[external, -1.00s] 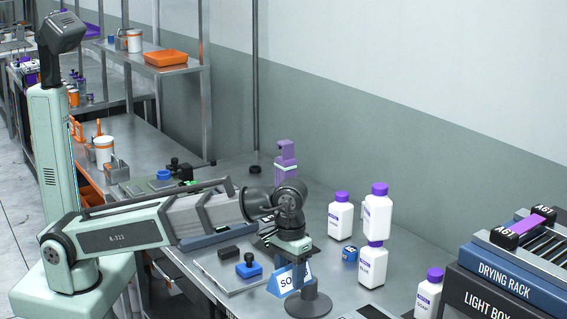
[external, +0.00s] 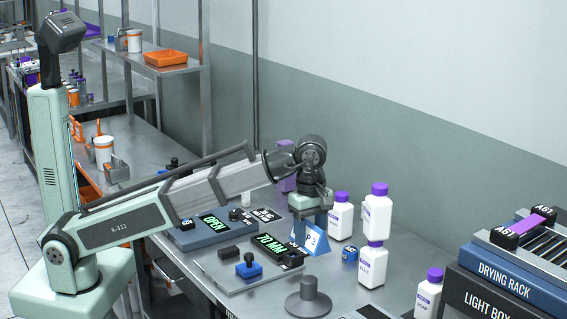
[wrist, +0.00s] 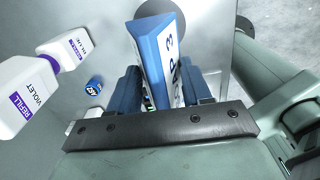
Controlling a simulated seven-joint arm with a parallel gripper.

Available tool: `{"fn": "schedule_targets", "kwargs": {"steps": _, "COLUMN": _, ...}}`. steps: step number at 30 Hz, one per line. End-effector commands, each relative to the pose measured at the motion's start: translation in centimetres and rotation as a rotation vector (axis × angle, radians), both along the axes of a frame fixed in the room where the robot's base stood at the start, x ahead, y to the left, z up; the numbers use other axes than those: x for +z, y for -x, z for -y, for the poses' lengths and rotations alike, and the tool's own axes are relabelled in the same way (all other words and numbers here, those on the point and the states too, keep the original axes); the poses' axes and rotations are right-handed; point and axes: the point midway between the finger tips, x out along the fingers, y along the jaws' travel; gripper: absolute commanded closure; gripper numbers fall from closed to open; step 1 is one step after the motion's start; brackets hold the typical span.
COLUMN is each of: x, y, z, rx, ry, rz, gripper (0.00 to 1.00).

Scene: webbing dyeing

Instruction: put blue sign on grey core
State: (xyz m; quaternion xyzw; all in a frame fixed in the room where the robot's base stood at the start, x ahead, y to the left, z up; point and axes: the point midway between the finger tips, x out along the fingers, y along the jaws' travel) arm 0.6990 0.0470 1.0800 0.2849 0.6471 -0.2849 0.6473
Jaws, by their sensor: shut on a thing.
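The blue sign (external: 318,238) is a tent shape with a white lettered face; the letters "P 3" show, and part of the face is hidden by my gripper. My gripper (external: 311,212) is shut on the sign and holds it. In the wrist view the sign (wrist: 160,55) stands between the blue fingers of my gripper (wrist: 165,88), tilted a little. The grey core (external: 308,292), a short post on a round flat base, stands on the bench in front of and below the sign, apart from it. A grey disc at the top of the wrist view is partly behind the sign.
White bottles with purple caps (external: 377,210) stand to the right of the sign, with a small blue round item (external: 350,253) near them. A device with a "70 MM" display (external: 270,244) lies left of the core. The drying rack (external: 510,272) is at far right.

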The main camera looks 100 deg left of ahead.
Motion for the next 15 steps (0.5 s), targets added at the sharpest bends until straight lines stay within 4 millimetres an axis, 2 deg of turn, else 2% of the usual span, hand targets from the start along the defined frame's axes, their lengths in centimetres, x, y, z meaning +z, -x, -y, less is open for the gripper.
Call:
{"fn": "schedule_targets", "kwargs": {"steps": 5, "x": -0.4, "y": 0.0, "z": -0.2, "rx": 0.045, "ry": 0.0, "rz": -0.001, "gripper": 0.82}}
{"fn": "schedule_targets", "kwargs": {"steps": 15, "x": -5.2, "y": 0.1, "z": -0.2, "rx": 0.045, "ry": 0.0, "rz": -0.001, "gripper": 0.82}}
